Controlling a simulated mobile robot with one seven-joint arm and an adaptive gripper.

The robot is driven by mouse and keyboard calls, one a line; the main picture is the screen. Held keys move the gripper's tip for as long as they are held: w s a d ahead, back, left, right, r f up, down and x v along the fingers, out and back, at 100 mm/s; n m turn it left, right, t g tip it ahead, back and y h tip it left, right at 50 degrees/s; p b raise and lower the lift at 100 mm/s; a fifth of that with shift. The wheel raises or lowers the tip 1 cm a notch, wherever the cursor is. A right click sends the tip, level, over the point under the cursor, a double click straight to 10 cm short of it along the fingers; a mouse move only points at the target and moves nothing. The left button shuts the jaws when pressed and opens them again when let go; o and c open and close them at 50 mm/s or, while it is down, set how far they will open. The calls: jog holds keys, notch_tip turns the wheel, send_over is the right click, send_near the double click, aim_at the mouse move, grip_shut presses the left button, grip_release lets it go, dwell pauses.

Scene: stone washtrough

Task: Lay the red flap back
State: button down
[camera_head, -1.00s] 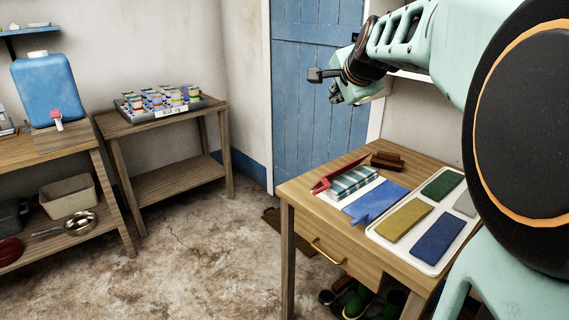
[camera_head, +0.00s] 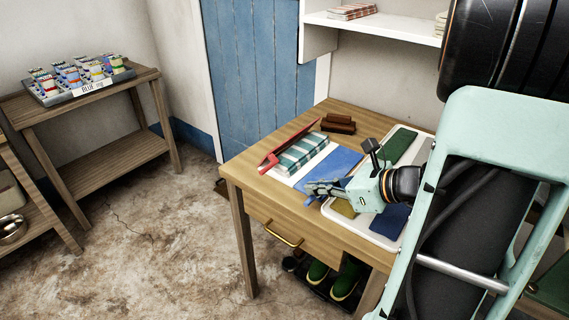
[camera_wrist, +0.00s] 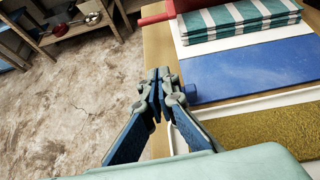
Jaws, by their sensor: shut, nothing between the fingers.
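The red flap (camera_head: 268,163) shows as a narrow red strip along the left side of a folded teal-and-white striped cloth (camera_head: 302,152) on the wooden table. In the wrist view the red flap (camera_wrist: 152,18) is at the top, partly cut off. A flat blue flap (camera_head: 333,166) lies to the right of the striped cloth on a white sheet; it also shows in the wrist view (camera_wrist: 255,72). My gripper (camera_head: 312,189) is shut and empty, low near the table's front edge beside the blue flap. In the wrist view its fingertips (camera_wrist: 160,76) meet, apart from the red flap.
A white tray (camera_head: 372,236) with green, yellow and blue panels lies on the right, partly behind my arm. Brown blocks (camera_head: 338,124) sit at the back. A white shelf (camera_head: 385,24) overhangs behind. Open floor (camera_head: 130,240) lies left of the table.

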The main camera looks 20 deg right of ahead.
jog(key=shift+d, duration=0.2)
jog(key=shift+w+f, duration=0.1)
jog(key=b+x, duration=0.2)
jog(key=x, duration=0.7)
jog(key=shift+w, duration=0.1)
jog(key=shift+w+a+r, duration=0.8)
jog(key=shift+w+r, duration=0.25)
jog(key=shift+w, duration=0.05)
jog(key=shift+w+a+r, duration=0.2)
jog(key=shift+w+r, duration=0.1)
jog(key=shift+r, duration=0.05)
jog(key=shift+r, duration=0.1)
